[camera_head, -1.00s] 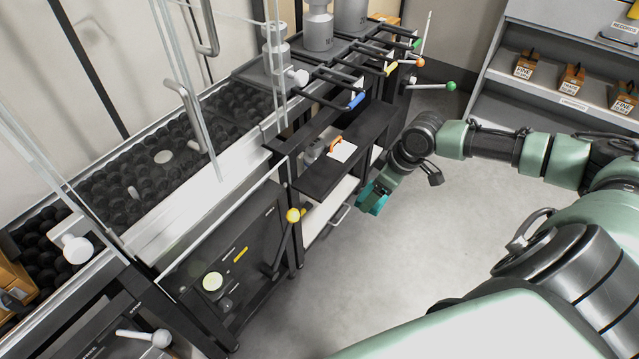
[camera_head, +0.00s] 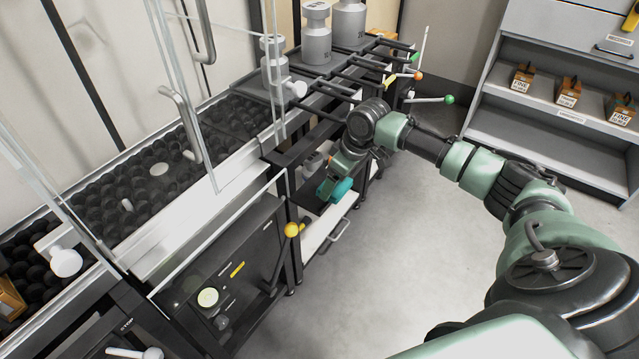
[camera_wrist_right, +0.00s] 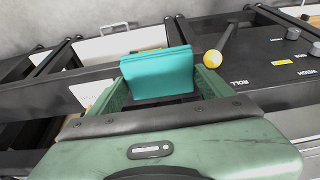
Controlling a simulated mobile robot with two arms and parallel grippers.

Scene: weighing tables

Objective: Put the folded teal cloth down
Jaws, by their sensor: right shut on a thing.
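The folded teal cloth (camera_wrist_right: 158,73) is between the fingers of my right gripper (camera_wrist_right: 160,85) in the right wrist view, and the gripper is shut on it. In the head view the cloth (camera_head: 341,189) shows at the tip of my right gripper (camera_head: 333,187), over the dark shelf area under the bench, near a white lower shelf (camera_head: 318,232). I cannot tell whether the cloth touches a surface. My left gripper is not in view.
A yellow-knobbed lever (camera_head: 291,230) stands close by on the front of a black panel (camera_head: 230,270). Grey canisters (camera_head: 316,38) stand on the bench above, with colored-handled levers beside them. The floor (camera_head: 400,260) to the right is clear.

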